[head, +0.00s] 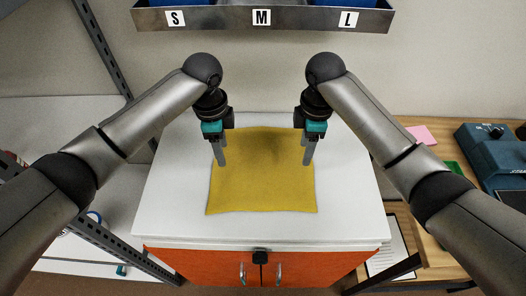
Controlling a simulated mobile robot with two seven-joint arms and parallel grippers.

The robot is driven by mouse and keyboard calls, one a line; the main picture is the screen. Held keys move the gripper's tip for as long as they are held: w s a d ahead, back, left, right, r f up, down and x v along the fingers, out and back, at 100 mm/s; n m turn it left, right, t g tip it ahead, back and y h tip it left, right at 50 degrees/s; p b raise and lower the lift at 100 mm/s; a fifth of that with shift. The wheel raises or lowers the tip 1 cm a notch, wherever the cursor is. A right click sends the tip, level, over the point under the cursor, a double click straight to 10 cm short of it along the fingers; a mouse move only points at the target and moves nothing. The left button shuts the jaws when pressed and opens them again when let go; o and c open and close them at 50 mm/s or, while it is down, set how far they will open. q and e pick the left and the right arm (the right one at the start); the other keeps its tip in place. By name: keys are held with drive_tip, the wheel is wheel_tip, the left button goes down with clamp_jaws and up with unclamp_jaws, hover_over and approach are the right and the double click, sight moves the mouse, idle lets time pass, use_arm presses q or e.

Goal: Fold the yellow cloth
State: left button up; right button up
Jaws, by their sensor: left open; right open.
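The yellow cloth (262,188) lies spread out flat and unfolded on the white bench top, roughly square, with slightly wavy edges. My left gripper (221,162) points down over the cloth's left edge, toward its far half. My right gripper (308,161) points down over the cloth's right edge at about the same depth. Both grippers are open and hold nothing. I cannot tell whether the fingertips touch the cloth. The far corners of the cloth are partly hidden behind the grippers.
The white bench top (176,215) is clear around the cloth, above an orange cabinet (205,264). A metal shelf (262,18) labelled S, M and L hangs at the back. A wooden desk at right holds a blue-grey device (484,160) and pink paper (421,134).

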use_arm(q)
drive_tip(key=shift+w+a+f, duration=0.2)
drive_tip(key=shift+w+f, duration=0.05)
drive_tip(key=shift+f, duration=0.9)
drive_tip(key=shift+w+a+f, duration=0.2)
drive_tip(key=shift+w+f, duration=0.1)
drive_tip(key=shift+f, duration=0.9)
drive_tip(key=shift+w+a+f, duration=0.2)
drive_tip(key=shift+w+f, duration=0.05)
drive_tip(key=shift+f, duration=0.9)
use_arm(e)
drive_tip(key=shift+w+d+f, duration=0.1)
drive_tip(key=shift+w+f, duration=0.15)
drive_tip(key=shift+f, duration=0.9)
drive_tip(key=shift+w+d+f, duration=0.15)
drive_tip(key=shift+w+f, duration=0.1)
drive_tip(key=shift+f, duration=0.95)
drive_tip(key=shift+w+d+f, duration=0.1)
drive_tip(key=shift+w+f, duration=0.15)
drive_tip(key=shift+f, duration=0.9)
use_arm(q)
drive_tip(key=shift+f, duration=0.1)
use_arm(e)
drive_tip(key=shift+f, duration=0.15)
use_arm(q)
drive_tip(key=shift+c, duration=0.6)
use_arm(e)
drive_tip(key=shift+c, duration=0.6)
